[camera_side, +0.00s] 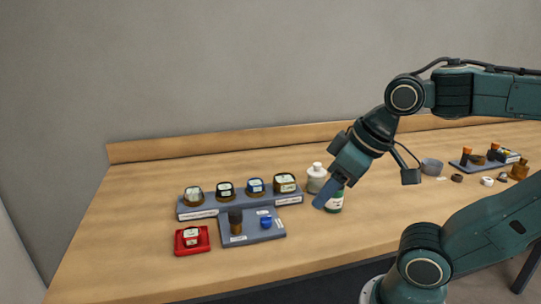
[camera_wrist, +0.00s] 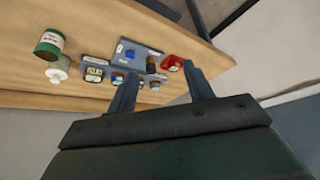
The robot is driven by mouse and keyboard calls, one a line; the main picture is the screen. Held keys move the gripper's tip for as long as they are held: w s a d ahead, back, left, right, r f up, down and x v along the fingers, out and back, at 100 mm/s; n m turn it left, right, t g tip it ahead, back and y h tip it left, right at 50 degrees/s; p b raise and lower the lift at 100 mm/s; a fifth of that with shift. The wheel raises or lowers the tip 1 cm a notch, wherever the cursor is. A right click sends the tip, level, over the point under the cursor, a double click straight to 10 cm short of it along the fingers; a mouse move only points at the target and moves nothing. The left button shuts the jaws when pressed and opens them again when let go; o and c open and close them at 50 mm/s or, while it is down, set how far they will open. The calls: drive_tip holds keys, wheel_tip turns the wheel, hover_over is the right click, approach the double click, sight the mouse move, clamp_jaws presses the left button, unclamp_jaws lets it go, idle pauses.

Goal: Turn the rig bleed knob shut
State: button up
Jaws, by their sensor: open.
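A grey rig plate (camera_side: 238,240) lies on the wooden bench. It carries a dark, upright cylinder (camera_side: 235,220) on its left and a small blue knob (camera_side: 266,222) on its right; the label writing is too small to read. In the wrist view the plate (camera_wrist: 153,48) shows with the blue knob (camera_wrist: 130,54) and the dark cylinder (camera_wrist: 151,65). My gripper (camera_side: 324,198) is above the bench, right of the plate and apart from the knob. In the wrist view its two fingers (camera_wrist: 162,72) are spread, with nothing held between them.
Behind the plate is a grey-blue rack (camera_side: 229,206) with several labelled jars. A red tray (camera_side: 205,247) holding a jar sits left of the plate. Small parts lie far right.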

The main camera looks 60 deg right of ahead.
drive_tip(key=m+g, duration=0.6)
drive_tip(key=m, duration=0.8)
hover_over(266, 217)
wheel_tip(266, 217, down, 9)
drive_tip(key=shift+d, duration=0.1)
drive_tip(key=shift+f, duration=0.2)
wheel_tip(266, 217, down, 14)
drive_tip(key=shift+r, duration=0.25)
